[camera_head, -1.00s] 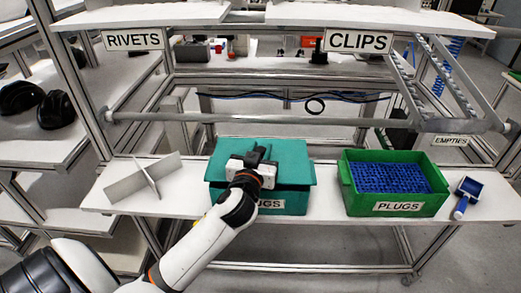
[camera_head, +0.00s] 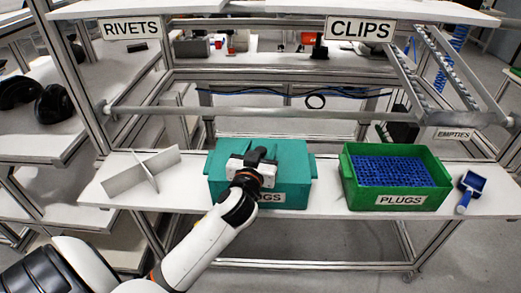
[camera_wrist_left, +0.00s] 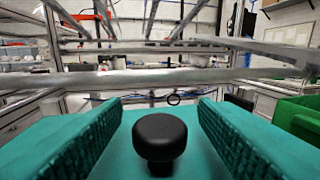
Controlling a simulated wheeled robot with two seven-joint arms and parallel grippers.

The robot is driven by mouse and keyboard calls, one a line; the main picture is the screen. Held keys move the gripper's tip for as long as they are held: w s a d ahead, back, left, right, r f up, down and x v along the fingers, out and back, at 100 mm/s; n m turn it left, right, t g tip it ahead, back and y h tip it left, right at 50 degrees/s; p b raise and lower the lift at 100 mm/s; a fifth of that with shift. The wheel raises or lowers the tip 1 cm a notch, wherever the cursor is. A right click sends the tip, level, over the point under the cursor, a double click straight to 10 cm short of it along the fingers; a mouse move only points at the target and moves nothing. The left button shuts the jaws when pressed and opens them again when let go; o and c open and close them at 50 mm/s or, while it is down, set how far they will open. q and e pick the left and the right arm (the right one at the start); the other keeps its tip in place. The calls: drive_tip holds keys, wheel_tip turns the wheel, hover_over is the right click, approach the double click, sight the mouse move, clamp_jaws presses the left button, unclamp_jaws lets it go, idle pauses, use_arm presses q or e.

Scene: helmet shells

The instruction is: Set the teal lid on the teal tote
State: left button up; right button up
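The teal lid (camera_head: 290,158) lies on top of the teal tote (camera_head: 296,196) on the white shelf, and no clear gap shows between them. The tote's front label is partly hidden by my left arm. My left gripper (camera_head: 258,156) is over the middle of the lid. In the left wrist view the lid (camera_wrist_left: 75,150) fills the lower part. The lid's black knob (camera_wrist_left: 160,138) stands between the two ribbed fingers of the left gripper (camera_wrist_left: 160,103). The fingers are apart, with a gap on both sides of the knob. My right gripper is not in view.
A green bin (camera_head: 348,182) of blue plugs stands right of the tote, with a blue scoop (camera_head: 470,186) beyond it. A white crossed divider (camera_head: 148,174) stands on the left. A rail (camera_head: 300,114) runs behind, under an upper shelf with RIVETS and CLIPS signs.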

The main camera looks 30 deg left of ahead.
use_arm(q)
drive_tip(key=shift+s+d, duration=0.1)
drive_tip(key=shift+s, duration=0.2)
drive_tip(key=b+v, duration=0.1)
drive_tip(key=v, duration=1)
drive_tip(key=shift+s+b, duration=0.2)
drive_tip(key=shift+b, duration=0.2)
